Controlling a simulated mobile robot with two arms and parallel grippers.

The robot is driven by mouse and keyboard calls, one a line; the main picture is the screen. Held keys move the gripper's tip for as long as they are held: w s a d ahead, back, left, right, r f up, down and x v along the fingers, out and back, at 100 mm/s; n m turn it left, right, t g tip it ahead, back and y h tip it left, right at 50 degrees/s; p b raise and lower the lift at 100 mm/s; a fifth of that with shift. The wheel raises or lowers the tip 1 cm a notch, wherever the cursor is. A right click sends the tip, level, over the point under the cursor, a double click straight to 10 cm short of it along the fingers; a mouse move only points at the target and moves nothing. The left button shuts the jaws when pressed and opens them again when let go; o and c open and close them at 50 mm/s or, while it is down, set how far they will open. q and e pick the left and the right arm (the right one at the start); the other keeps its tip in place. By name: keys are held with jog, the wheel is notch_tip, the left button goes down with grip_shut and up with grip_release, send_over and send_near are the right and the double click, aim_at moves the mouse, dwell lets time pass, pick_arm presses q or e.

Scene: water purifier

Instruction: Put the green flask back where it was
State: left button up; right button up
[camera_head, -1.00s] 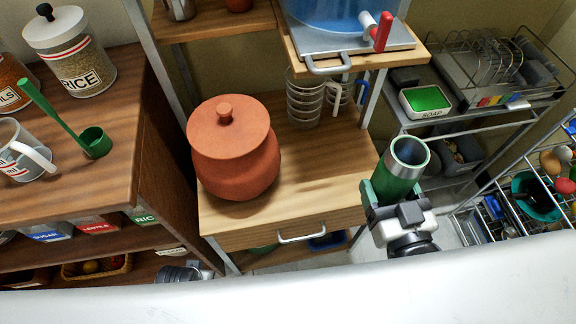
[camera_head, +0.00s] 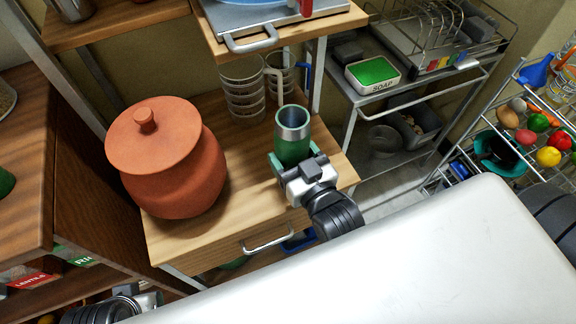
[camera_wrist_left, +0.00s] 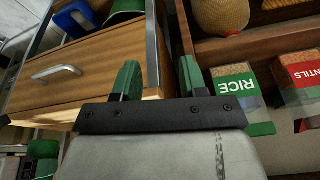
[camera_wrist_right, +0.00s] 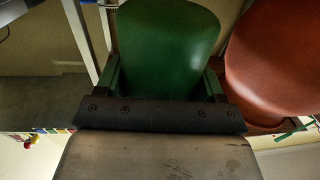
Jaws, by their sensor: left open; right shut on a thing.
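The right wrist view shows the green flask (camera_wrist_right: 168,40) between the fingers, with the pot close by on the right. My left gripper (camera_wrist_left: 158,80) is open and empty, low in front of the stand's drawer.
The lidded clay pot (camera_head: 165,160) stands left of the flask. Stacked cups (camera_head: 243,92) stand behind it. A shelf (camera_head: 270,35) overhangs the back. A rack with a soap box (camera_head: 372,76) is on the right.

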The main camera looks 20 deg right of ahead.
aim_at(289, 166)
jog(key=shift+w+a+f, duration=0.2)
jog(key=shift+w+f, duration=0.15)
jog(key=shift+w, duration=0.05)
jog(key=shift+f+b, duration=0.85)
jog(key=shift+f, duration=0.95)
jog(key=shift+f, duration=0.15)
jog(key=o, duration=1.3)
jog(key=shift+s, duration=0.1)
